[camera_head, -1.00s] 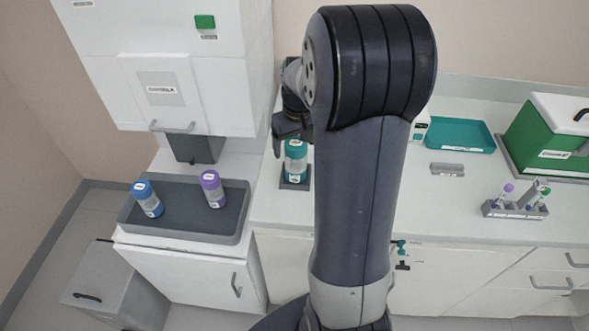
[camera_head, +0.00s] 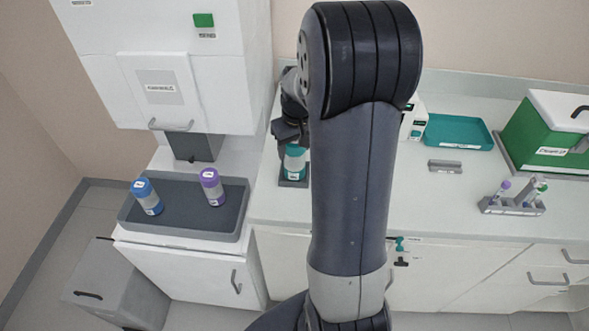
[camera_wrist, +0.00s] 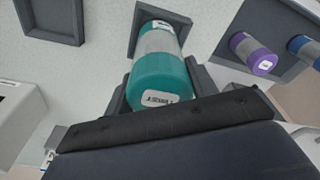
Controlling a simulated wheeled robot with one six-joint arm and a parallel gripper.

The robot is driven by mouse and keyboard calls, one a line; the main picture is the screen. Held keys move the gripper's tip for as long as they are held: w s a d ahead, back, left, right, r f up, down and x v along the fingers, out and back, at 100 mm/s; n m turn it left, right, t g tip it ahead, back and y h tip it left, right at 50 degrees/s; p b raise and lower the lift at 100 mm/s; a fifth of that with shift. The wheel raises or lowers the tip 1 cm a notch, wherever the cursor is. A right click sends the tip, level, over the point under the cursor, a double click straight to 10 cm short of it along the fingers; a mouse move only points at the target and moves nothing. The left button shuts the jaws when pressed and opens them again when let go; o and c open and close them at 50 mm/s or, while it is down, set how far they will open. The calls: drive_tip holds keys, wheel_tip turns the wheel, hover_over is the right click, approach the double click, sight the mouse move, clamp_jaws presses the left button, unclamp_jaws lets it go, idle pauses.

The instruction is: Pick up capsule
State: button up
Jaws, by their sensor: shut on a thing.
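The teal-capped capsule (camera_head: 294,160) stands upright on a small dark square base (camera_head: 293,181) on the counter, left of my arm. In the wrist view the capsule (camera_wrist: 160,75) shows its teal cap with a white label and a clear grey middle. My gripper (camera_head: 290,134) is at the top of the capsule in the head view. In the wrist view my gripper (camera_wrist: 165,100) has its fingers on both sides of the cap, shut on it. The capsule's lower end is still at the square base (camera_wrist: 133,25); whether it touches cannot be told.
A grey tray (camera_head: 180,232) at left holds a blue capsule (camera_head: 147,196) and a purple capsule (camera_head: 212,187), under a white cabinet machine (camera_head: 165,70). At right are a teal tray (camera_head: 458,132), a tube rack (camera_head: 512,205) and a green box (camera_head: 550,135).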

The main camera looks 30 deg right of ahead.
drive_tip(key=shift+c, duration=0.8)
drive_tip(key=shift+r, duration=0.1)
wheel_tip(320, 180, up, 10)
drive_tip(key=shift+f+b, duration=0.1)
drive_tip(key=shift+b, duration=0.5)
